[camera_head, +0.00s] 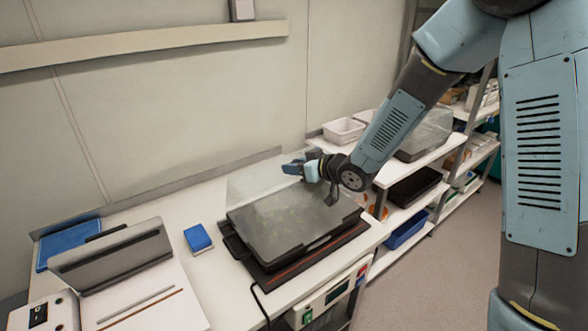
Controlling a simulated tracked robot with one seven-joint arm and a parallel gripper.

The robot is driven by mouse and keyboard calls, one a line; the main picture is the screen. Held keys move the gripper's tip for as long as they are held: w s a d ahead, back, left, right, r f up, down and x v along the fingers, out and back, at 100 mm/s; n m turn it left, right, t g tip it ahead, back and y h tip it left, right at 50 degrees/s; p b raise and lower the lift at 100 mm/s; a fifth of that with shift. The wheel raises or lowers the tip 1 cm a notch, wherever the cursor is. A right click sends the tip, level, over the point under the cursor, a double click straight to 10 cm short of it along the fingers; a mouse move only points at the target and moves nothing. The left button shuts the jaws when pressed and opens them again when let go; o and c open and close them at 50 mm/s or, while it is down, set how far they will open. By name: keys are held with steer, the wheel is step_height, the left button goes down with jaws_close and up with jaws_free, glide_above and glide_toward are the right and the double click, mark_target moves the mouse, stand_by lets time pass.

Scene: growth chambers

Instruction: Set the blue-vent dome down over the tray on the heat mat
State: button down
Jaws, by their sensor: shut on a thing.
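A clear dome (252,182) shows as a faint see-through shape at the back of the bench, behind and over the tray. My gripper (303,167) is at the dome's top and is shut on it. The blue vent cannot be told apart from the blue parts at my fingertips. The dark tray (240,247) lies on the black heat mat (272,284), and its inside looks grey and hazy. I cannot tell whether the dome's lower rim touches the tray or hangs above it.
A blue box (198,238) stands left of the tray, beside a grey device (115,260). A controller (335,293) is at the bench front. Shelving at right holds white bins (343,130), another clear dome (428,132) and a blue bin (406,230).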

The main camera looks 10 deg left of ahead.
steer(key=shift+f, duration=0.55)
steer(key=c, duration=0.8)
jaws_free()
steer(key=shift+o, duration=0.2)
steer(key=shift+r, duration=0.2)
steer(key=v, duration=1.2)
steer(key=shift+s, duration=0.1)
